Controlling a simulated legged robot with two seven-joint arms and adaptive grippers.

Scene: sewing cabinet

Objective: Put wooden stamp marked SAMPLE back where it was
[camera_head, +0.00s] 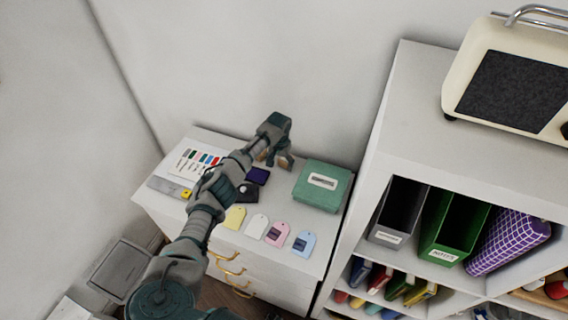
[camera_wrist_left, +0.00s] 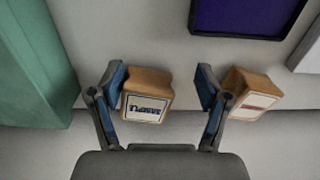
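In the left wrist view, a wooden stamp (camera_wrist_left: 147,94) with a dark, upside-down word on its white label, apparently SAMPLE, stands between the fingers of my left gripper (camera_wrist_left: 160,98). The left finger is at the stamp's side; a clear gap separates the stamp from the right finger, so the gripper is open around it. A second wooden stamp (camera_wrist_left: 256,94) with faint reddish lettering stands just outside the right finger. In the head view my left gripper (camera_head: 276,160) reaches down at the back of the white cabinet top and mostly hides the stamps. My right gripper is not in view.
A green box (camera_head: 322,185) stands right of the gripper. A purple ink pad (camera_head: 257,175) lies close in front. Coloured tags (camera_head: 277,233) line the front edge, and a card with coloured strips (camera_head: 193,163) lies at left. A tall white shelf (camera_head: 398,120) rises at right.

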